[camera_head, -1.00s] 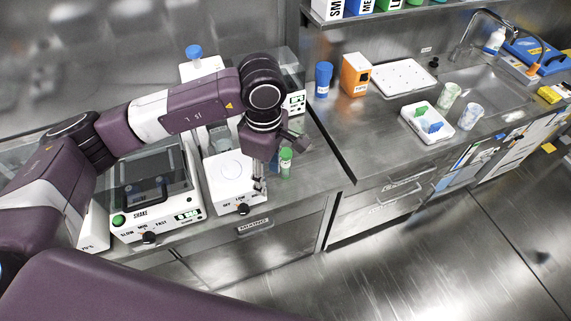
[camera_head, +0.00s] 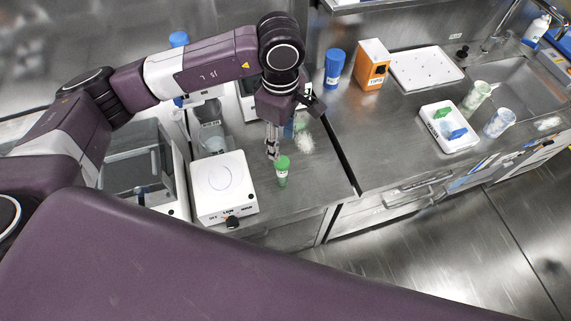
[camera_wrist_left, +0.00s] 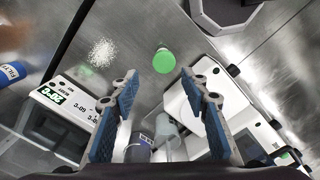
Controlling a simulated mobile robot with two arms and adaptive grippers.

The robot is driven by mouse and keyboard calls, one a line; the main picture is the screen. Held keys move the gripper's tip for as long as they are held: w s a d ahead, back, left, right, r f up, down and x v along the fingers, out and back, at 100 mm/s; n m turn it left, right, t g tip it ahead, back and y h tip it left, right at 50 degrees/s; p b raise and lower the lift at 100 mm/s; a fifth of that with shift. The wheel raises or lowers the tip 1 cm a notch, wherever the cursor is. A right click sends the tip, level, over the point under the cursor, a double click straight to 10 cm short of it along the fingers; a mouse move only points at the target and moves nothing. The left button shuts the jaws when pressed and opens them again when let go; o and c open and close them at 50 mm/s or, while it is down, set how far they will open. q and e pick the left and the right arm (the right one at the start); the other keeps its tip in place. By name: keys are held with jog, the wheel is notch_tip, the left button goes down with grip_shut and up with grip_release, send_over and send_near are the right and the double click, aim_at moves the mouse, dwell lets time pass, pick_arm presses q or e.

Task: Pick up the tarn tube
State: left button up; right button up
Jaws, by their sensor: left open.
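A small tube with a green cap (camera_head: 282,165) stands upright on the steel bench, right of the white stirrer plate; its label is too small to read. Its round green cap shows from above in the left wrist view (camera_wrist_left: 164,61). My left gripper (camera_head: 272,155) is just left of and above the cap in the head view, apart from it. In the wrist view its two blue-padded fingers (camera_wrist_left: 158,90) are spread wide with nothing between them, and the cap lies beyond the tips. My right gripper is not in view.
The white stirrer (camera_head: 222,188) stands close left of the tube. White powder (camera_wrist_left: 103,53) lies on the bench nearby. A blue bottle (camera_head: 334,68), an orange box (camera_head: 371,65) and a white tray (camera_head: 425,70) stand farther right. The bench's front edge is close.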

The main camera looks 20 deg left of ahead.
aim_at(281, 162)
pick_arm(q)
jog(key=f+b, duration=0.1)
jog(key=s+f+b, duration=0.1)
jog(key=f+b, duration=0.1)
jog(key=shift+s+f, duration=0.2)
jog(key=shift+f, duration=0.05)
jog(key=f+b, duration=0.5)
jog(key=shift+w, duration=0.2)
notch_tip(281, 162, down, 7)
jog(key=shift+d+f+p, duration=0.1)
jog(key=shift+f+p, duration=0.05)
jog(key=shift+p, duration=1.05)
jog(key=shift+w+f, duration=0.1)
jog(key=shift+f, duration=0.2)
grip_shut()
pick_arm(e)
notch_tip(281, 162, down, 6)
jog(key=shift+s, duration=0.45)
